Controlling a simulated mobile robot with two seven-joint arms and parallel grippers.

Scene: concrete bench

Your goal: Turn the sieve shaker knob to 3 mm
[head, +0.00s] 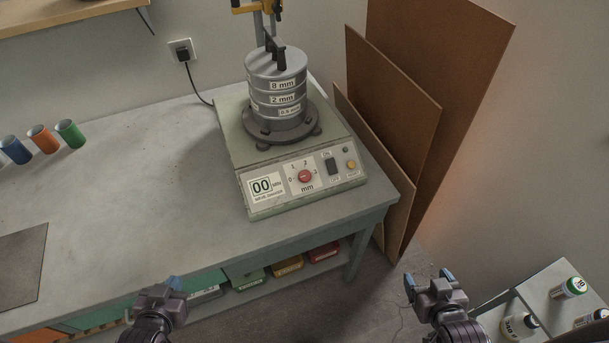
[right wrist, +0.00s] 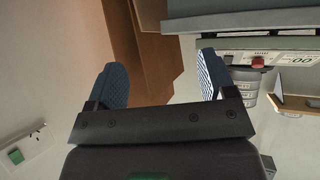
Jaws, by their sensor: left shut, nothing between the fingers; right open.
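The sieve shaker (head: 235,138) stands on the bench with a stack of sieves labelled 8 mm, 2 mm and a smaller size. Its red knob (head: 305,176) is on the front panel, inside a dial marked 0, 1, 2, 3 and mm. I cannot tell which mark the knob points to. The display (head: 262,186) reads 00. The red knob also shows upside down in the right wrist view (right wrist: 258,63). My left gripper (head: 173,284) is shut and empty, in front of the bench's front edge. My right gripper (head: 429,279) is open and empty, right of the bench, apart from the shaker.
Blue, orange and green cups (head: 70,133) stand at the bench's left. Brown boards (head: 440,90) lean against the wall to the right. A small side table (head: 548,301) with bottles stands at lower right. Colored bins (head: 288,266) sit under the bench (head: 130,215).

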